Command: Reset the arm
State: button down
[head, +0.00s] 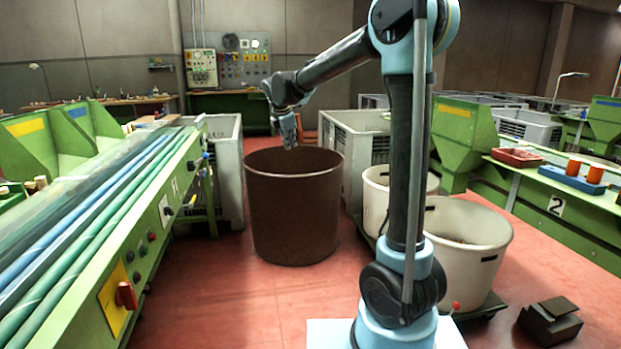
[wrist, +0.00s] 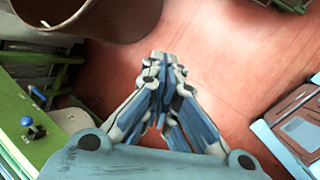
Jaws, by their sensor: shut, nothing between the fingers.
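My gripper (head: 290,143) hangs at the end of my raised, outstretched arm, over or near the rim of the large brown bin (head: 293,215) in the head view. In the wrist view my gripper (wrist: 161,58) has its fingers together, with nothing between them and red floor behind. The brown bin (wrist: 100,12) shows at the top left of the wrist view, beside the fingertips. The bin's inside is mostly hidden in both views.
A green machine bench (head: 160,215) with long tubes runs along the left. Grey crates (head: 352,150) stand behind the bin. White tubs (head: 465,250) stand at the right, with a dark box (head: 550,320) on the floor. The red floor (head: 240,310) in front of the bin is clear.

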jog(key=s+d+f+m+g, duration=0.1)
jog(key=s+d+f+m, duration=0.1)
jog(key=s+d+m, duration=0.65)
jog(key=s+d+f+m+g, duration=0.1)
jog(key=s+d+f+m, duration=0.2)
jog(key=s+d, duration=0.95)
jog(key=s+d+f+m, duration=0.3)
jog(key=s+f+m, duration=0.3)
jog(key=s, duration=0.5)
jog(key=s+d+f+m+g+y, duration=0.1)
jog(key=s+d+f+m, duration=0.2)
jog(key=s+f+m, duration=0.3)
jog(key=s+f, duration=0.3)
jog(key=s, duration=0.2)
jog(key=shift+g, duration=0.3)
jog(key=shift+f, duration=0.1)
